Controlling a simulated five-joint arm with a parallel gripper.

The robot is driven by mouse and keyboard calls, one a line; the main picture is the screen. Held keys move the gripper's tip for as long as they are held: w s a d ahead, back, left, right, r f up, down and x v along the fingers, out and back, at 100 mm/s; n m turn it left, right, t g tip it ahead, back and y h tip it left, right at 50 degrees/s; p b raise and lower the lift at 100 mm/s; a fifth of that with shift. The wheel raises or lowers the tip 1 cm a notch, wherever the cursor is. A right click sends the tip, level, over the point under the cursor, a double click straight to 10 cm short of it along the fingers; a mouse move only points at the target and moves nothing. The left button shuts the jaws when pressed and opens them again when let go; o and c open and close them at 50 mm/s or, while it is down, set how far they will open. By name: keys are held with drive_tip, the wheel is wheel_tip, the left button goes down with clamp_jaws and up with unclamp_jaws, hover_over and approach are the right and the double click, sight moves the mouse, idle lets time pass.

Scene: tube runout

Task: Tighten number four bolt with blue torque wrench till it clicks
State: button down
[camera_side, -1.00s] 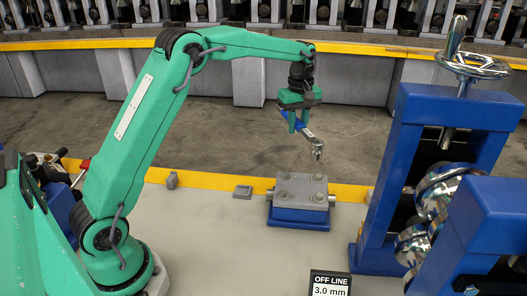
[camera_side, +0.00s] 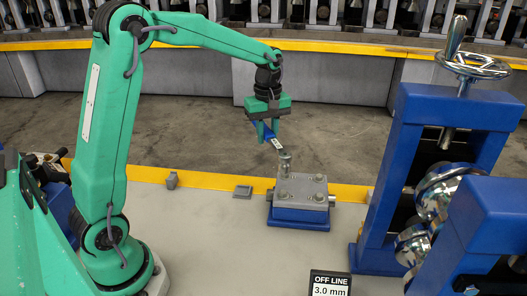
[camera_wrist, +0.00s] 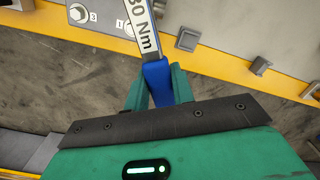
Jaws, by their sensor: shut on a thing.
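My gripper (camera_side: 268,138) is shut on the blue handle of the torque wrench (camera_side: 278,144). In the wrist view the blue handle (camera_wrist: 157,80) sits between the fingers, with a label ending in "30 Nm". The wrench slants down to the right, its metal head at the back left corner of the grey bolt block (camera_side: 302,190). I cannot tell whether the head is on a bolt or just above it. Several bolts show on the block's top.
The block has a blue base (camera_side: 298,219) on the pale table. A blue roll stand (camera_side: 445,110) with a metal handwheel rises at the right. A display (camera_side: 330,284) reads "OFF LINE 3.0 mm". Small grey blocks (camera_side: 242,191) lie near the yellow edge.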

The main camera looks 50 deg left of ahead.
drive_tip(key=shift+f, duration=3.85)
drive_tip(key=shift+w, duration=0.1)
drive_tip(key=shift+w+d+m, duration=0.2)
drive_tip(key=shift+w+m, duration=0.3)
drive_tip(key=shift+m, duration=0.1)
